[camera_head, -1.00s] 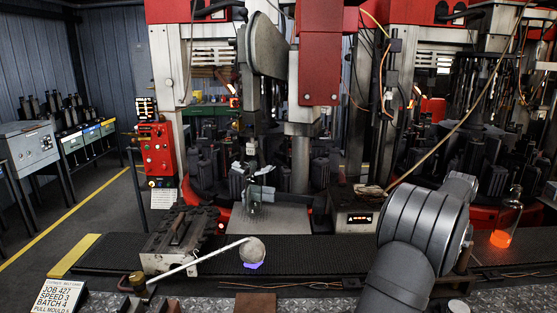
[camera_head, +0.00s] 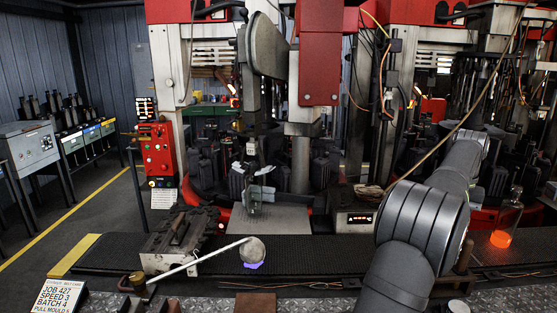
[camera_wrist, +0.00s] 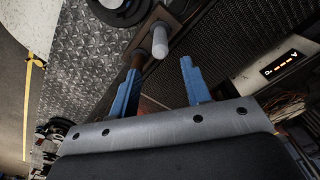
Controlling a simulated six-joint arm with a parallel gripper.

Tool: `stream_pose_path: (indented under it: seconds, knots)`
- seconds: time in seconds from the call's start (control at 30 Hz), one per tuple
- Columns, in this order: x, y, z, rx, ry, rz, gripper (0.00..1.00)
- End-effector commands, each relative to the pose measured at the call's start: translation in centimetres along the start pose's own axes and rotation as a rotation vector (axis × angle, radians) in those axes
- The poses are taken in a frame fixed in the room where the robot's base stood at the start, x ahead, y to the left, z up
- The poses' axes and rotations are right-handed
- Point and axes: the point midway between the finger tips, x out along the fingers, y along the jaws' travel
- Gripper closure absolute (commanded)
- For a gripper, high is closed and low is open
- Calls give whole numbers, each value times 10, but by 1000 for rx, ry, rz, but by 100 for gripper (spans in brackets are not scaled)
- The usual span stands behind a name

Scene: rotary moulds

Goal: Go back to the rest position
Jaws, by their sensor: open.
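My gripper (camera_wrist: 159,66) shows in the wrist view as two blue fingers spread well apart. It is open, and I see nothing clamped between the fingers. A post with a pale rounded end (camera_wrist: 160,42) shows beyond the gap, and I cannot tell its distance. In the head view my dark grey arm rises from the bottom right and leans away to the upper right. The gripper itself is hidden there.
A dark conveyor belt (camera_head: 325,248) crosses the front. On or by it are a mould block (camera_head: 160,250), a round-headed swab (camera_head: 252,250) and a display box (camera_head: 357,219). A glowing-bottomed bottle (camera_head: 502,238) stands right of my arm. A red-and-grey machine (camera_head: 320,60) stands behind.

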Motion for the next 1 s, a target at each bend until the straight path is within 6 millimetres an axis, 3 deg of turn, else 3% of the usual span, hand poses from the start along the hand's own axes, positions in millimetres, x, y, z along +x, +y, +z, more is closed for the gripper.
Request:
stream_pose_path:
  seconds: [0.07,0.77,0.8,1.0]
  knots:
    - [-14,0,0,0,3,0,56]
    - [123,0,1,-1,-2,-1,56]
    - [106,0,0,-1,7,0,56]
    - [65,0,-1,-1,5,0,56]
